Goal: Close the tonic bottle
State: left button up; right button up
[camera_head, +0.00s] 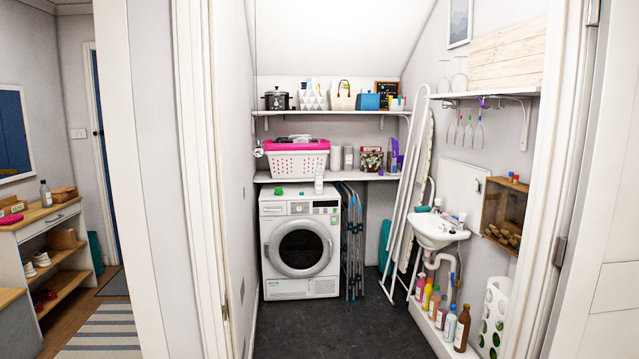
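I cannot tell which bottle is the tonic bottle. A small white bottle (319,184) stands upright at the front right of the dryer's top. A grey bottle (46,193) stands on the cabinet at the far left. Several bottles line the low ledge at the right, among them a brown bottle (462,328) and a clear one with a blue cap (450,323). They are too small to tell whether their caps are on. Neither of my grippers is in view.
The white dryer (300,285) stands at the back, with a green item (279,191) on top. A folded drying rack (408,195) leans right of it. A sink (436,232) and wooden crate (505,212) are on the right wall. The dark floor (340,325) is clear between the door frames.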

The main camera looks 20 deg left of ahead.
aim_at(318, 173)
jog(key=i, duration=1.9)
jog(key=i+j+u, duration=0.4)
jog(key=i, duration=0.3)
jog(key=i+u, duration=0.4)
jog(key=i, duration=0.35)
jog(key=i+j, duration=0.45)
jog(key=i+u, duration=0.3)
jog(key=i, duration=0.25)
jog(key=i+l+u, duration=0.25)
jog(key=i, duration=0.3)
jog(key=i+l+u, duration=0.3)
jog(key=i, duration=0.25)
jog(key=i+l+u, duration=0.25)
jog(key=i+l, duration=0.15)
jog(key=i, duration=0.1)
